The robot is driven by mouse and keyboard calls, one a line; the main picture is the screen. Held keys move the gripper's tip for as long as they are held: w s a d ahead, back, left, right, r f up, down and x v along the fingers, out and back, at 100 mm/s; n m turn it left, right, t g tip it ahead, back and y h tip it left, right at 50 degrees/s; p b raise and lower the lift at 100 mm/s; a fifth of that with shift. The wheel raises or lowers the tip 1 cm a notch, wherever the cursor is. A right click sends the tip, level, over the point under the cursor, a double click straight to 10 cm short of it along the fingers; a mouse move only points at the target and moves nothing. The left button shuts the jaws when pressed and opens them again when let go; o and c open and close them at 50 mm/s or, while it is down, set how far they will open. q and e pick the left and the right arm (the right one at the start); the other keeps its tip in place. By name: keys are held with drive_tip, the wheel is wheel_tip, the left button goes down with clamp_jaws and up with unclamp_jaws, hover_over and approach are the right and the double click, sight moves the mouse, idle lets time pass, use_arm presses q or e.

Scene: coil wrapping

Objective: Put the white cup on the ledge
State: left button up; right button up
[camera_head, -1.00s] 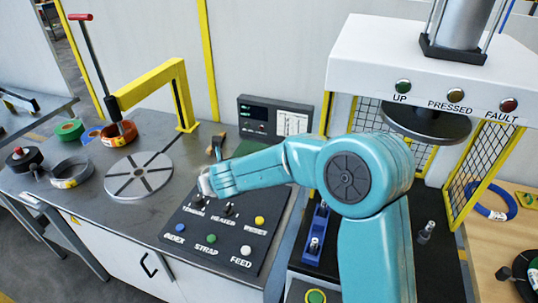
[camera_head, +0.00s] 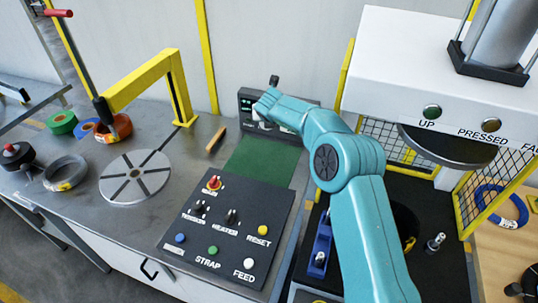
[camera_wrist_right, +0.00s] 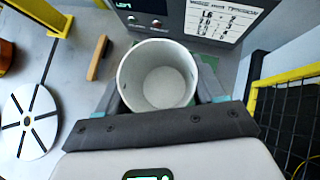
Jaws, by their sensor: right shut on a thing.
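The white cup (camera_wrist_right: 158,78) is held between the two fingers of my right gripper (camera_wrist_right: 158,92), which are shut on its sides. The wrist view looks into its open, empty-looking mouth. In the head view my right gripper (camera_head: 266,106) is in front of the grey display box (camera_head: 246,103), at the back of the bench, and the hand mostly hides the cup there. I cannot tell for sure which surface is the ledge. My left gripper is not in view.
A green mat (camera_head: 262,162) lies below the hand, behind the button panel (camera_head: 225,232). A wooden-handled tool (camera_head: 216,140) lies left of the mat. A yellow arm (camera_head: 150,80) stands over the slotted disc (camera_head: 134,176). The white press (camera_head: 400,60) is at right.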

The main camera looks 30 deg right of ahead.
wheel_tip(320, 180, down, 16)
drive_tip(key=shift+d+r+b, duration=0.1)
drive_tip(key=shift+d+b, duration=0.05)
drive_tip(key=shift+b, duration=0.2)
wheel_tip(320, 180, down, 4)
drive_tip(key=shift+r, duration=0.15)
drive_tip(key=shift+f, duration=0.3)
drive_tip(key=shift+s+r, duration=0.1)
drive_tip(key=shift+f, duration=0.3)
drive_tip(key=o, duration=1.1)
drive_tip(key=shift+r, duration=0.1)
